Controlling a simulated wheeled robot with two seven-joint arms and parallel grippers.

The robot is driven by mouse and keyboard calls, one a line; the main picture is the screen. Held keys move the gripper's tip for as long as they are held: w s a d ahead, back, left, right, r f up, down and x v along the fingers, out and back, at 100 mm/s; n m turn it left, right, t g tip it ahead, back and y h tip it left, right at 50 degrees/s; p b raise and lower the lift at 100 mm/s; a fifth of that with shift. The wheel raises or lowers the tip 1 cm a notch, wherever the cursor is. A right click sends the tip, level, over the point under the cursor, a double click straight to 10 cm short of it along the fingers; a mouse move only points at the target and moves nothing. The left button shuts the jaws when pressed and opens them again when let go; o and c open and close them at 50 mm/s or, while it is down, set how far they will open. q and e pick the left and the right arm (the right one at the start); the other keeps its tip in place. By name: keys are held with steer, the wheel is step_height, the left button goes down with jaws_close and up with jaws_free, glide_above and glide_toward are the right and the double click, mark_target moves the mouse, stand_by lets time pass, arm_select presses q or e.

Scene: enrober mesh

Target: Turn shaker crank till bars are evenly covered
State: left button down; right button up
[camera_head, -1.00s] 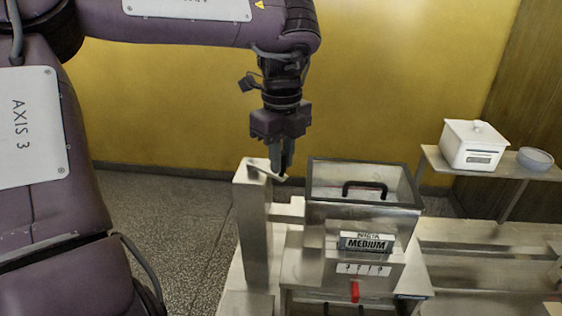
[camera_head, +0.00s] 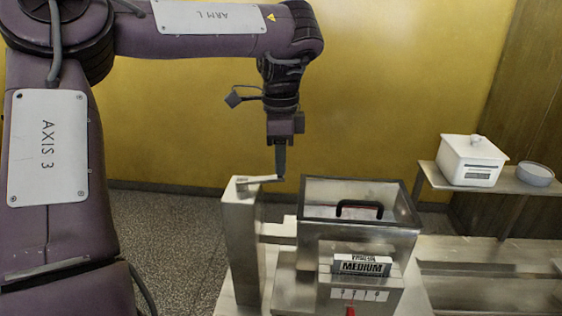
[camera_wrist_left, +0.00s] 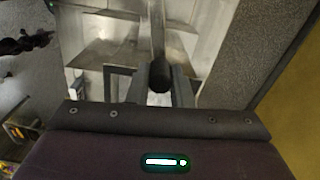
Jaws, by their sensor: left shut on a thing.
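The shaker crank (camera_head: 257,180) is a flat metal arm on top of a metal post (camera_head: 241,235), pointing right toward the hopper. My left gripper (camera_head: 280,168) points down at its outer end, shut on the crank's upright handle. In the left wrist view the dark round handle end (camera_wrist_left: 159,77) shows between the two fingers. The shaker hopper (camera_head: 352,240) is a metal box with a clear lid, a black lid handle (camera_head: 358,204) and a MEDIUM label (camera_head: 362,266). No bars can be made out. My right gripper is out of view.
A side shelf (camera_head: 510,184) at the right holds a white lidded box (camera_head: 472,162) and a clear bowl (camera_head: 535,173). Metal rails (camera_head: 490,265) run right of the hopper. The hopper's left rim is close to my left gripper. Open floor lies left of the post.

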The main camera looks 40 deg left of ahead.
arm_select(q)
steer(key=shift+w+a+n, duration=0.15)
steer(key=shift+a+n, duration=0.05)
steer(key=shift+n, duration=0.2)
steer(key=c, duration=1.3)
jaws_free()
steer(key=shift+r, duration=0.1)
